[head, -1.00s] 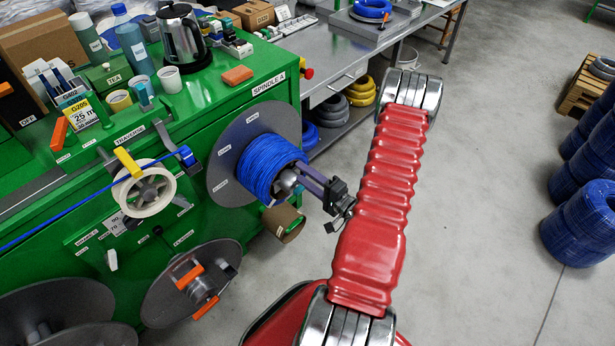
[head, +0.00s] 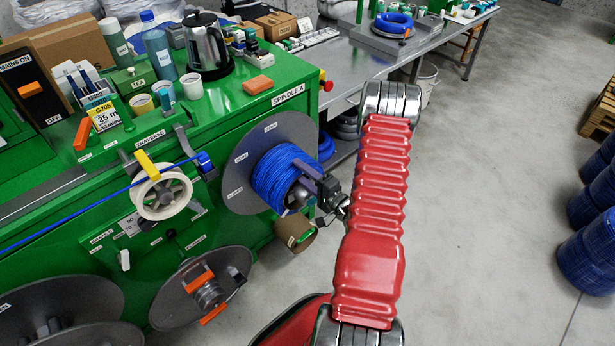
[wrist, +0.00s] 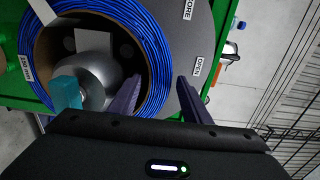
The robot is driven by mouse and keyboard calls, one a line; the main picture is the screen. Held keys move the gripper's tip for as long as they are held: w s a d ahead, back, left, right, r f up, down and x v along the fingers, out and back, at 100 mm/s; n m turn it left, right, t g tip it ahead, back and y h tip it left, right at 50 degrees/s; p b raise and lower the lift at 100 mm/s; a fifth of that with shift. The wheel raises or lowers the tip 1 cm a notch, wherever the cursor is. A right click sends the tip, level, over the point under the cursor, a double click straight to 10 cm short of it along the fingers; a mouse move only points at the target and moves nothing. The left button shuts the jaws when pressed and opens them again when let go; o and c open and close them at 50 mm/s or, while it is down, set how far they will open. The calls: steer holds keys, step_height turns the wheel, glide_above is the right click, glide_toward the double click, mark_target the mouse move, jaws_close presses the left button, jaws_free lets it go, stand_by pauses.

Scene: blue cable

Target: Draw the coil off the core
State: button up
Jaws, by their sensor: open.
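The blue cable coil (head: 278,175) is wound on spindle A in front of a grey flange (head: 237,170) on the green machine. In the wrist view the coil (wrist: 160,45) is a blue ring around a brown core (wrist: 44,48), with a silver hub (wrist: 95,70) inside. My gripper (head: 313,182) is open at the coil's front face. In the wrist view its two purple fingers (wrist: 158,82) lie on either side of the coil's right wall, one over the core opening, the other outside over the flange. I cannot tell how deep they reach or whether they touch.
A cream guide wheel (head: 160,192) carries a blue strand left of the coil. A lower reel (head: 205,290) with orange clamps and a brown tube (head: 295,230) are below. Open floor lies right; blue coil stacks (head: 590,250) stand at the far right.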

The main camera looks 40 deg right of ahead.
steer(key=shift+w, duration=0.8)
steer(key=shift+r, duration=0.1)
jaws_close()
stand_by(0.6)
steer(key=shift+r, duration=0.15)
steer(key=shift+r, duration=0.35)
stand_by(0.6)
steer(key=shift+s, duration=1.1)
stand_by(2.7)
